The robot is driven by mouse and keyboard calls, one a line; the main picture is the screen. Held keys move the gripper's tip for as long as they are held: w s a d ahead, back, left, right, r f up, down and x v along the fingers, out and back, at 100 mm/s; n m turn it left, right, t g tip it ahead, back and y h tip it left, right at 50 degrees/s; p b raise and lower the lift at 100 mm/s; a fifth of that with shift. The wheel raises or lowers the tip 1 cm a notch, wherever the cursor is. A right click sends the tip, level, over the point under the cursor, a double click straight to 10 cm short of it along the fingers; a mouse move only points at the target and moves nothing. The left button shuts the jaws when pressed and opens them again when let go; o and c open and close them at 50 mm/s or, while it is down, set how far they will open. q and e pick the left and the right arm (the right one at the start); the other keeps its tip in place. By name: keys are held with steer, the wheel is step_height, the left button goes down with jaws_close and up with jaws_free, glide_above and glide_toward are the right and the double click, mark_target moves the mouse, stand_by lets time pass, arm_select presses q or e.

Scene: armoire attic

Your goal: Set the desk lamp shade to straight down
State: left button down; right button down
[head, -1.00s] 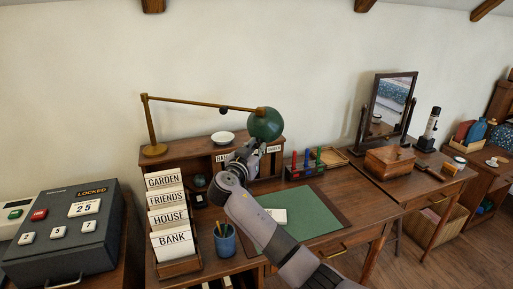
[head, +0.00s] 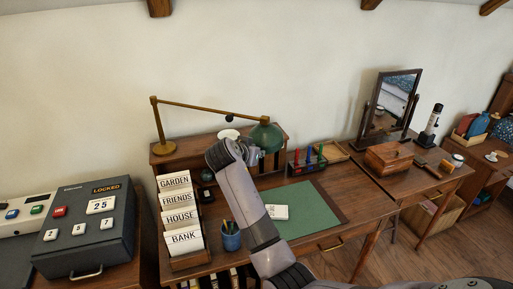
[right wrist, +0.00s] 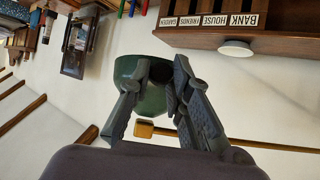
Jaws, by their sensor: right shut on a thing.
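The desk lamp has a brass post and long arm (head: 205,107) on the desk's raised back shelf. Its green shade (head: 265,134) hangs at the right end of the arm, its opening facing roughly down. My right gripper (head: 257,157) reaches the shade from below and is shut on it; my wrist hides part of that contact in the head view. In the right wrist view, which is upside down, the fingers of the right gripper (right wrist: 163,72) are at the green shade (right wrist: 150,103), near the brass joint (right wrist: 144,130). My left gripper is out of view.
Near the lamp are a white bowl (head: 229,134), a card rack (head: 188,262), a pen cup (head: 231,241) and a coloured-peg rack (head: 307,168). A locked box (head: 88,235) stands left, a mirror (head: 391,100) right. The green desk mat (head: 305,215) is mostly clear.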

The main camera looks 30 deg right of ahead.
steer(key=shift+a+r, duration=0.1)
steer(key=shift+r, duration=1.15)
steer(key=c, duration=1.9)
jaws_free()
steer(key=o, duration=0.4)
steer(key=shift+s+a+f, duration=0.1)
steer(key=shift+s+a, duration=0.05)
steer(key=shift+a, duration=0.1)
steer(key=shift+o, duration=0.3)
steer(key=shift+d+f, duration=0.1)
steer(key=shift+f, duration=0.05)
steer(key=v, duration=1.2)
